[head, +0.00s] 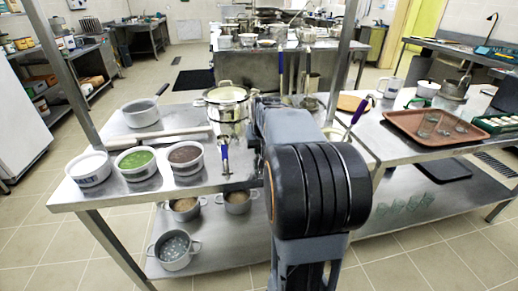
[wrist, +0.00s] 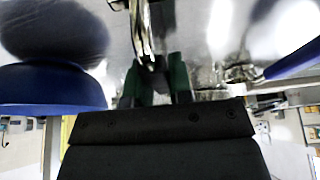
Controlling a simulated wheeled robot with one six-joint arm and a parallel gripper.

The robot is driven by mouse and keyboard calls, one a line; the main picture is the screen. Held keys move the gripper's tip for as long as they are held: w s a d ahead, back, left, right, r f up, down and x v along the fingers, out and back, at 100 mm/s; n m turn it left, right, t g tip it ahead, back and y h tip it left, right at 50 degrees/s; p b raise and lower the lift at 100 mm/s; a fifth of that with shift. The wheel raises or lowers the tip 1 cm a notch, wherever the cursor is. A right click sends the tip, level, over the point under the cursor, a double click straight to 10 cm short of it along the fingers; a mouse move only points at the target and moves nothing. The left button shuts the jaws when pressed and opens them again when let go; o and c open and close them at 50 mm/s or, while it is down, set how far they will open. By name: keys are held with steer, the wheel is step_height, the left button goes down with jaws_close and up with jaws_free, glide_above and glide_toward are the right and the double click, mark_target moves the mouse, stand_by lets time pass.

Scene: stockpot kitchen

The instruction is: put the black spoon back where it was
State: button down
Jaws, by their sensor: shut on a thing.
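My gripper (wrist: 156,78) shows in the wrist view with its dark green fingers shut on a shiny metal utensil (wrist: 143,32). The utensil runs up from between the fingers, and its far end is cut off at the top edge. I cannot tell from its visible part whether it is the black spoon. In the head view my black and grey arm hides the gripper and what it holds. Behind the arm, a dark upright handle (head: 307,66) and a blue upright handle (head: 281,66) stand near the tall metal pot (head: 229,106); their lower ends are partly hidden.
On the steel table (head: 115,195) stand bowls of white (head: 88,168), green (head: 134,162) and brown (head: 186,160) food. A blue-handled utensil (head: 224,153) is in front of the pot. A purple handle (head: 357,112) rises right of my arm. A brown tray (head: 432,127) holds glasses.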

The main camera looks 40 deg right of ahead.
steer(key=shift+f, duration=0.1)
steer(key=c, duration=1)
jaws_free()
